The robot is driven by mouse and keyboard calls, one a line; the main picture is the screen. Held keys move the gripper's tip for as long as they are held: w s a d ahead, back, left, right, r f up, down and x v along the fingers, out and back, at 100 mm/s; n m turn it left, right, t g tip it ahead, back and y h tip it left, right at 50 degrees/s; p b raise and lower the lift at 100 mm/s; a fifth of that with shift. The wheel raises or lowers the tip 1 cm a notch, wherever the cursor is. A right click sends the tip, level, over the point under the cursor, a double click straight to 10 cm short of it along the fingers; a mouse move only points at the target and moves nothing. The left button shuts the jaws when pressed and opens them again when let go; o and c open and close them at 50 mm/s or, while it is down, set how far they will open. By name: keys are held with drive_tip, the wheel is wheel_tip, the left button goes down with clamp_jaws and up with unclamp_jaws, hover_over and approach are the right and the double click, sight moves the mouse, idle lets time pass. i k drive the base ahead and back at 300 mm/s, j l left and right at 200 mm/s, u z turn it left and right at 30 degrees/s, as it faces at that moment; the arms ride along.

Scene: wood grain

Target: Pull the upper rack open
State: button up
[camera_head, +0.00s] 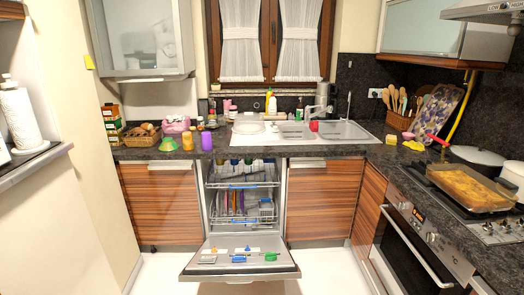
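The dishwasher (285,222) stands under the counter in the middle of the view. Its door (207,272) is folded down, with several small coloured items on its inner face. The upper rack (262,184) is a wire rack in the top part of the opening, holding several dishes; it sits within the cavity, and I cannot tell its exact depth. The lower rack (265,220) is below it, holding coloured plates upright. My gripper is not in view.
Wood-fronted cabinets (320,203) flank the dishwasher. A counter (340,149) with a sink (345,131) runs above it. An oven (410,245) and a stove with a baking dish (468,187) are on the right. White floor (335,270) shows around the lowered door.

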sight(243, 174)
drive_tip(key=i, duration=1.8)
drive_tip(key=i+l+u, duration=0.2)
drive_tip(key=i, duration=0.3)
drive_tip(key=i+l+u, duration=0.25)
drive_tip(key=i, duration=0.25)
drive_tip(key=i+l+u, duration=0.2)
drive_tip(key=i, duration=0.3)
